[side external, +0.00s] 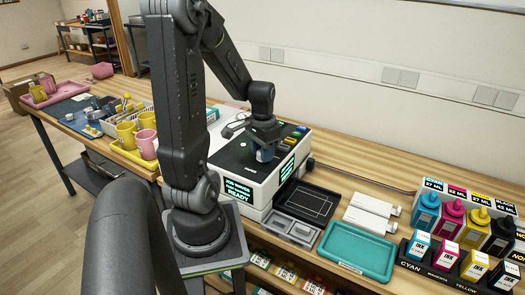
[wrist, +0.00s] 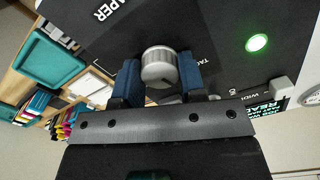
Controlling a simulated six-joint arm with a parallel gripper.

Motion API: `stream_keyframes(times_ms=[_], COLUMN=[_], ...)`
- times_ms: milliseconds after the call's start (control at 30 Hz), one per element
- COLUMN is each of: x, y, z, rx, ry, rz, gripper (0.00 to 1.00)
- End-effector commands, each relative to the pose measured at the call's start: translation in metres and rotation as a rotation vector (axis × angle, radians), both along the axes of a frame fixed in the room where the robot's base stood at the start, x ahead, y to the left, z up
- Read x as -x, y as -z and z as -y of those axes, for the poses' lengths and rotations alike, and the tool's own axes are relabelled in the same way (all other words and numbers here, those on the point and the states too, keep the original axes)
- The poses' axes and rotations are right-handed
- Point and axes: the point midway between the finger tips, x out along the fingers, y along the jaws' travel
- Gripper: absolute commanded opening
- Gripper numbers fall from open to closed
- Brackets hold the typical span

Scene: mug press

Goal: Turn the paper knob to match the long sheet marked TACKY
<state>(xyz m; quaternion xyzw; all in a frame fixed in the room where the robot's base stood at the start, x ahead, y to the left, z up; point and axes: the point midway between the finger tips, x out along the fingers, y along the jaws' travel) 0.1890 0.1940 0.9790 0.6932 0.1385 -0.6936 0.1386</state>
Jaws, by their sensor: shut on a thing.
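The paper knob (wrist: 158,64) is a round silver-grey dial on the black top panel of the printer (side external: 245,180). In the wrist view, the partly cut-off word PAPER is printed beside it, and a label starting with TA is partly hidden by a finger. My gripper (wrist: 157,72) is shut on the knob, with one blue finger pad on each side. In the side view my gripper (side external: 265,151) points down over the panel and hides the knob. A dark pointer mark shows on the knob's near edge. I cannot make out a sheet marked TACKY.
A green lit button (wrist: 257,43) is on the panel. The printer's screen (side external: 240,190) reads READY. A black tray (side external: 305,201), white pieces (side external: 372,212), a teal tray (side external: 357,250) and ink bottles (side external: 450,217) stand to the right. Mugs (side external: 137,137) stand left.

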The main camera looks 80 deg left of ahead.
Motion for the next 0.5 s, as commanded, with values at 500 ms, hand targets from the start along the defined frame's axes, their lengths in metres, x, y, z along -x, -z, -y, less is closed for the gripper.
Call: stream_keyframes(times_ms=[500], x=[-0.0007], y=[-0.0005], z=[-0.0001], rx=[-0.001], ry=[-0.430], rz=[0.002], gripper=[0.14])
